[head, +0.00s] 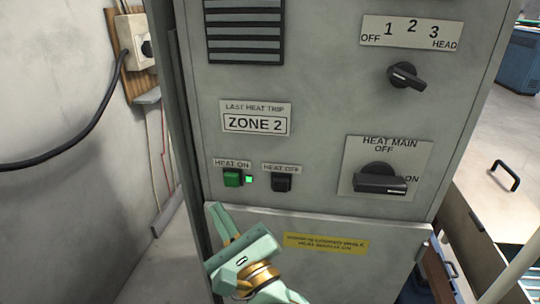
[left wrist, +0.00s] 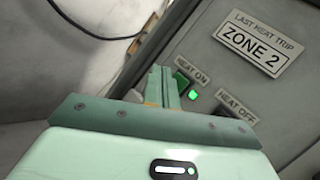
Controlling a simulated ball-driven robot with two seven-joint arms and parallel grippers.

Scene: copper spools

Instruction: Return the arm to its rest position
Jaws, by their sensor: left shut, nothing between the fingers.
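My left gripper (head: 222,222) is in front of the lower part of a grey control cabinet (head: 320,90), below the green HEAT ON button (head: 232,178). Its fingers are shut together with nothing between them. In the left wrist view the shut fingers (left wrist: 161,84) point toward the cabinet, just left of the HEAT ON button (left wrist: 181,78); I cannot tell whether they touch it. A small green light (head: 249,179) is lit beside that button. The black HEAT OFF button (head: 281,183) is to its right. My right gripper is not in view.
The HEAT MAIN knob (head: 380,180) and a smaller selector knob (head: 406,76) stick out from the cabinet. A wall box with a black cable (head: 98,112) is at the left. An open drawer (head: 478,225) juts out at the right. Floor shows at the upper right.

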